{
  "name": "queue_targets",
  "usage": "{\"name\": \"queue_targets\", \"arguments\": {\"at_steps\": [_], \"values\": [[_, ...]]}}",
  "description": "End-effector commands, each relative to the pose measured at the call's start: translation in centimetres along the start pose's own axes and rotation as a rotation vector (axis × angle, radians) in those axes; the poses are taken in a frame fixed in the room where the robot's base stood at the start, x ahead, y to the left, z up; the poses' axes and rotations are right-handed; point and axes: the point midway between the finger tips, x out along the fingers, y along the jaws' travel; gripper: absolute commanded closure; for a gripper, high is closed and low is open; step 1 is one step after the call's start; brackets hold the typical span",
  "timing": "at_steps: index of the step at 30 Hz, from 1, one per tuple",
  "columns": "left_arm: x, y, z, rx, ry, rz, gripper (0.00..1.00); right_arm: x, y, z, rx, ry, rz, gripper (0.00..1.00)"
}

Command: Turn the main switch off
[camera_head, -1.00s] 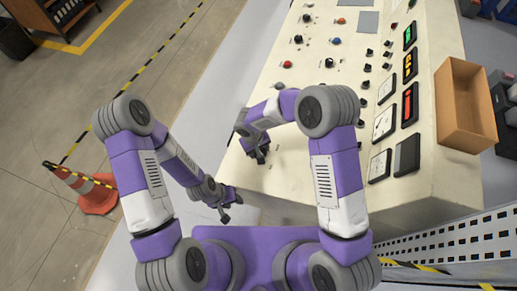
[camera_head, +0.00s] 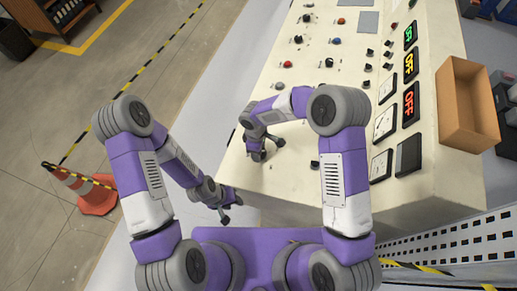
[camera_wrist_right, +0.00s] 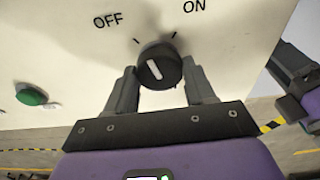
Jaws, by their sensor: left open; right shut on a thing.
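The main switch is a round black knob (camera_wrist_right: 159,68) with a white mark, on the cream panel face. In the right wrist view, OFF is printed at its upper left and ON at its upper right; the white mark leans toward the OFF side. My right gripper (camera_wrist_right: 161,82) has a finger on each side of the knob and is shut on it. In the head view, my right gripper (camera_head: 262,150) is at the console's near left part, and it hides the knob. My left gripper (camera_head: 226,209) is open and empty, beside the console's front left edge.
The cream console (camera_head: 300,187) bears several knobs and gauges. A green button (camera_wrist_right: 31,95) is left of the switch. A brown box (camera_head: 468,110) stands at right; a traffic cone (camera_head: 85,186) stands on the floor at left.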

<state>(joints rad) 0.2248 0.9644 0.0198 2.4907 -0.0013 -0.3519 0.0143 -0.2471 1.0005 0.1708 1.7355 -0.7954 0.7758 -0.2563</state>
Motion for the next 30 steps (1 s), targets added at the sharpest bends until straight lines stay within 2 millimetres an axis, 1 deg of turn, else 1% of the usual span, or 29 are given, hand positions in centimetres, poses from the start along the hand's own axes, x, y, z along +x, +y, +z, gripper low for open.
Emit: {"name": "queue_targets", "arguments": {"at_steps": [6,15,21,30], "values": [[-0.17,0.06,0.01,0.0,0.0,0.0,0.57,-0.06,0.04,-0.03,-0.166,0.001,-0.026,0.77],[-0.27,0.1,0.01,0.0,0.0,0.0,0.57,-0.08,0.04,-0.06,-0.312,0.001,-0.048,0.77],[-0.29,0.11,0.01,0.0,0.0,0.0,0.57,-0.06,0.03,-0.08,-0.352,0.002,-0.054,0.77],[-0.29,0.11,0.01,0.0,0.0,0.0,0.57,-0.06,0.02,-0.08,-0.363,0.001,-0.055,0.77]]}}
